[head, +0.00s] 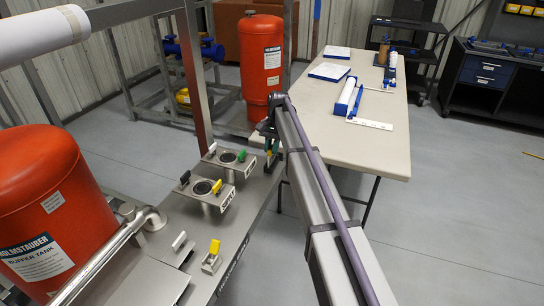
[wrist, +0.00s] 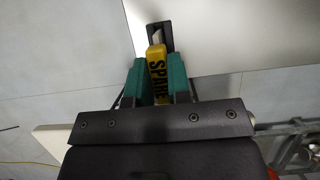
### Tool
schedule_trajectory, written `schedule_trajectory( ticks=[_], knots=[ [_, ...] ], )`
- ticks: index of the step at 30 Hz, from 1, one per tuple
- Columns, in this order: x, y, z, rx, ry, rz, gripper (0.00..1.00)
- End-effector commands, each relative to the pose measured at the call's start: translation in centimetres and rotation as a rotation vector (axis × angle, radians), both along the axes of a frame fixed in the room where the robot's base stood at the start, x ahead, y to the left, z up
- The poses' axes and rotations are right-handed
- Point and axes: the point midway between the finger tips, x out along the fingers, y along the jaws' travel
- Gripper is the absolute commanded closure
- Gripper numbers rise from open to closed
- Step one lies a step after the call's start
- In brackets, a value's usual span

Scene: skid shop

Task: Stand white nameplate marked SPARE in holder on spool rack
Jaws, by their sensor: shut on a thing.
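My gripper (wrist: 155,85) is shut on a nameplate (wrist: 157,75) between its green fingers. The plate's face looks yellow, not white, with black letters reading SPARE. A black piece with a pale top edge (wrist: 160,36) shows just past the plate; I cannot tell whether it touches it. In the head view, my gripper (head: 271,143) is over the far end of the grey metal rack (head: 245,215), near the white table; the held plate is not clear there.
A white table (head: 370,150) with papers, a roll and tools stands right of my arm. Red tanks stand at the left (head: 45,210) and behind (head: 261,55) the rack. A bent steel pipe (head: 115,245) runs along the rack's left side.

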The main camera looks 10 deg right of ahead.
Motion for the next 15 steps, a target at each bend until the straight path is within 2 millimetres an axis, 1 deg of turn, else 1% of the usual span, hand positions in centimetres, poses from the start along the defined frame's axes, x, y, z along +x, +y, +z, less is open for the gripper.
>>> schedule_trajectory(
  ticks=[5,15],
  knots=[
    [0.0,0.0,0.2,0.000,0.000,0.000,1.00],
    [0.0,0.0,2.9,0.000,0.000,0.000,1.00]
  ],
)
